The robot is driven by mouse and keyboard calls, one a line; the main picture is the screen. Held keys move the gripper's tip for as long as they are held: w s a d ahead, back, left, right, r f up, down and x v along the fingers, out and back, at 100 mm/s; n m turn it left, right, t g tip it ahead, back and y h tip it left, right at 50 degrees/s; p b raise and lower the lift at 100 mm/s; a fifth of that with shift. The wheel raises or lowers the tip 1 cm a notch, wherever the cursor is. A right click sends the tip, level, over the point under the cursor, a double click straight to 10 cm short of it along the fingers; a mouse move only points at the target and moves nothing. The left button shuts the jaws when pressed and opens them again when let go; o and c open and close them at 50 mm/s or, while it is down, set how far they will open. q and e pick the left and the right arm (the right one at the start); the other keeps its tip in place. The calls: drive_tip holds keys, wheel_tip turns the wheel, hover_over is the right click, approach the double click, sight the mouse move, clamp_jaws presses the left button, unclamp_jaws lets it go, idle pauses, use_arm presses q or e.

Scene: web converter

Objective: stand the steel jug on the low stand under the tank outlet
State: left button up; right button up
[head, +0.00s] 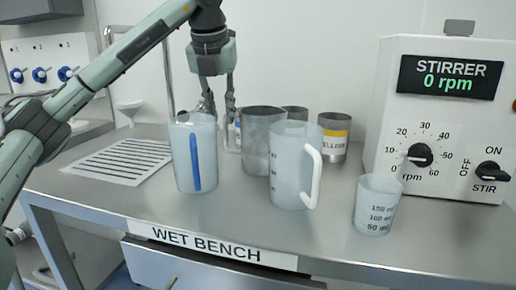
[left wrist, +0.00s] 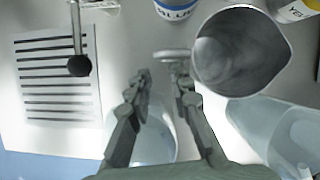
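The steel jug (head: 257,140) stands upright on the bench behind the clear plastic jugs, its lower front partly hidden. In the left wrist view I look into its open round mouth (left wrist: 240,50), with its handle (left wrist: 172,54) sticking out to the left. My left gripper (head: 219,105) points down just left of the jug, beside the handle. Its fingers (left wrist: 162,75) are apart with nothing clearly gripped between them; the handle lies close by the right fingertip. My right gripper is not in view. I cannot make out the low stand or the tank outlet.
A clear jug with a blue strip (head: 180,150) and one with a white handle (head: 285,165) stand in front. A small beaker (head: 377,205), a yellow-label can (head: 334,135) and the stirrer box (head: 440,120) are to the right. A slotted drain plate (head: 115,160) lies left.

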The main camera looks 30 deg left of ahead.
sight(225, 135)
use_arm(q)
drive_tip(key=x, duration=0.7)
drive_tip(key=shift+w+f, duration=0.1)
drive_tip(key=shift+c, duration=0.6)
clamp_jaws()
